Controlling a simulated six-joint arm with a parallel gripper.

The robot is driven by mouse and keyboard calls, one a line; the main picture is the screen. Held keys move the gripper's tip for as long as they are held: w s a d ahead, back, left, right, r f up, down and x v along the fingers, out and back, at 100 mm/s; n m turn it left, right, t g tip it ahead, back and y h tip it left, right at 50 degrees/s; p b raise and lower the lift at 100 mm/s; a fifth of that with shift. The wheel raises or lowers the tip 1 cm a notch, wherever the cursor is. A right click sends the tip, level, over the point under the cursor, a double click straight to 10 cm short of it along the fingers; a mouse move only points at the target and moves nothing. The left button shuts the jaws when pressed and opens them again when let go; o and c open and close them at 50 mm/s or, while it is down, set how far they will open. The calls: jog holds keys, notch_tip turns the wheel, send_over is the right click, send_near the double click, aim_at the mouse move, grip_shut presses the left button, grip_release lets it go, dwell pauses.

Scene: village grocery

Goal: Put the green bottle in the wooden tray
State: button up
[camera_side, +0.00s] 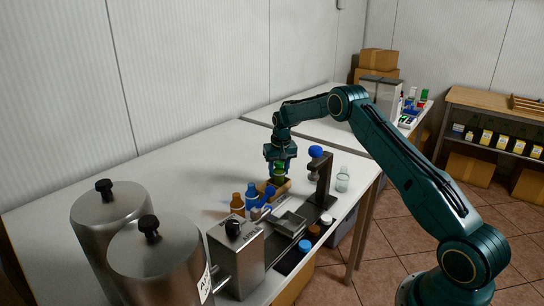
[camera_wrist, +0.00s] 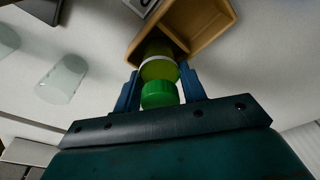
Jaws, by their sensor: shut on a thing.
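The green bottle (camera_wrist: 158,70) has a bright green cap and a pale band at its neck. My gripper (camera_wrist: 160,88) is shut on it, with a blue finger on each side of the neck. In the side view my gripper (camera_side: 280,165) points down, and the green bottle (camera_side: 279,170) shows between its fingers. The wooden tray (camera_wrist: 205,22) has raised walls, and the bottle's lower end is at or inside its near corner. In the side view the tray (camera_side: 284,187) is right below the gripper. Whether the bottle touches the tray floor is hidden.
An orange-brown bottle (camera_side: 237,204) and blue items (camera_side: 252,196) stand left of the tray. A dark stand with a blue ball-like top (camera_side: 315,152) is close on the right. A clear glass (camera_side: 342,180) stands beyond it. Steel canisters (camera_side: 155,255) fill the front left; the back left table is clear.

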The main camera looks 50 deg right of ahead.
jog(key=shift+f, duration=0.4)
dwell(0.8)
jog(key=o, duration=1.4)
jog(key=shift+o, duration=0.2)
jog(key=shift+r, duration=4)
